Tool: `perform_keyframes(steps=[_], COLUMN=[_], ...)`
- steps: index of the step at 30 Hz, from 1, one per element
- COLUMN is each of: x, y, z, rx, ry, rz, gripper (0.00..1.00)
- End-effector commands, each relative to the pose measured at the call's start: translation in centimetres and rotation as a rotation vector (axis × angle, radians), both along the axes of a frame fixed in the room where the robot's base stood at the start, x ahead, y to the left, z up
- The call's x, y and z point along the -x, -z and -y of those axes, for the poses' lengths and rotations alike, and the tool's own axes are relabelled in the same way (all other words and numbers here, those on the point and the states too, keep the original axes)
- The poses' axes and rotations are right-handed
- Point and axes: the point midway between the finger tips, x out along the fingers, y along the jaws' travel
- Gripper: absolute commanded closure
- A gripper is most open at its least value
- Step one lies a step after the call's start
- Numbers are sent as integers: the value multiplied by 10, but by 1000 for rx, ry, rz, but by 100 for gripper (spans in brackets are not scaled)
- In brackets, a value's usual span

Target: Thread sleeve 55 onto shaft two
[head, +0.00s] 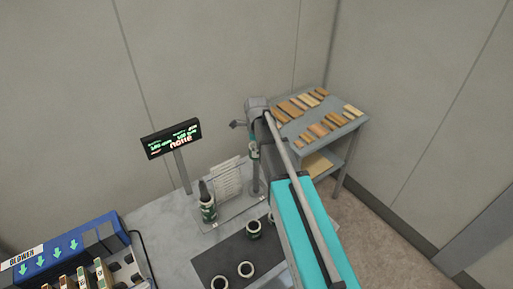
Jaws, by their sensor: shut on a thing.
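My gripper (253,141), small and partly hidden by my arm, is at the back of the bench. It points down and is shut on a small dark sleeve (254,153) with a pale band. The sleeve is above or around the top of an upright grey shaft (256,181); I cannot tell which. To its left, another sleeve (208,211) with a white rim sits low around a dark upright post (203,190). Both uprights stand on a grey base plate (232,217). The numbers on the sleeves and shafts are too small to read.
More white-rimmed sleeves (254,229) stand on a dark mat (218,262), partly hidden by my arm. A white slatted rack (226,180) and a display (172,139) stand behind. A blue blower unit (62,247) is at left. A side table (343,127) holds wooden pieces.

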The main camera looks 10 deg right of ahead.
Motion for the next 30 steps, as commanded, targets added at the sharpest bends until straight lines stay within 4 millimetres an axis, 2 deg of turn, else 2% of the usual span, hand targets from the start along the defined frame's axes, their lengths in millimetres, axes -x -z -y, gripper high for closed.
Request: perform_keyframes(steps=[12,23,24,27,30], x=[0,0,0,0,0], y=[13,13,13,13,13], z=[0,0,0,0,0], rx=[0,0,0,0,0], ry=[0,0,0,0,0], rz=[0,0,0,0,0], gripper=[69,69,16,0,0])
